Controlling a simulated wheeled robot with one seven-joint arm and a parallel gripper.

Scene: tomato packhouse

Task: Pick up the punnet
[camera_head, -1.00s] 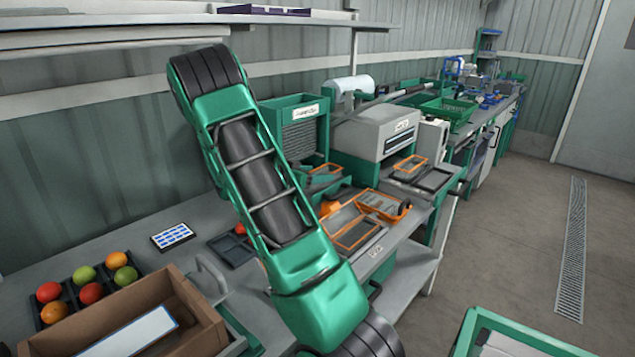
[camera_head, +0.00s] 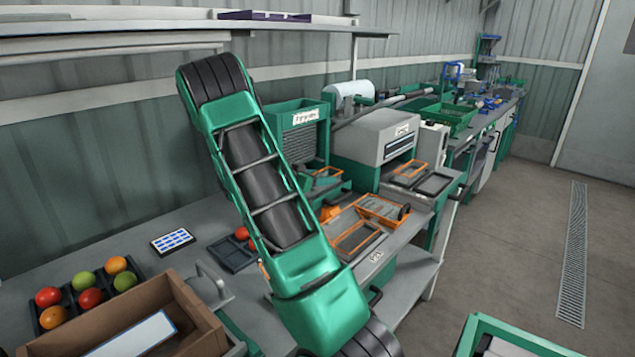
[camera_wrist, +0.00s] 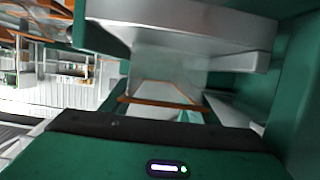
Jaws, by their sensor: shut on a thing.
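In the wrist view, a clear punnet with an orange rim (camera_wrist: 160,102) shows between the jaws of my gripper (camera_wrist: 165,82), which is shut on it. Much of the punnet is hidden by the gripper's own parts. In the head view my green arm rises across the middle, and my gripper cannot be made out. Orange-rimmed punnets show there on the bench right of the arm: one further back (camera_head: 382,209) and one nearer (camera_head: 358,238). I cannot tell whether either is the held one.
A cardboard box (camera_head: 200,318) and a dark tray of tomatoes (camera_head: 68,300) stand at front left. A grey machine (camera_head: 378,138) and a green slatted unit (camera_head: 300,140) stand behind the punnets. The floor on the right is open beside a drain grate (camera_head: 572,255).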

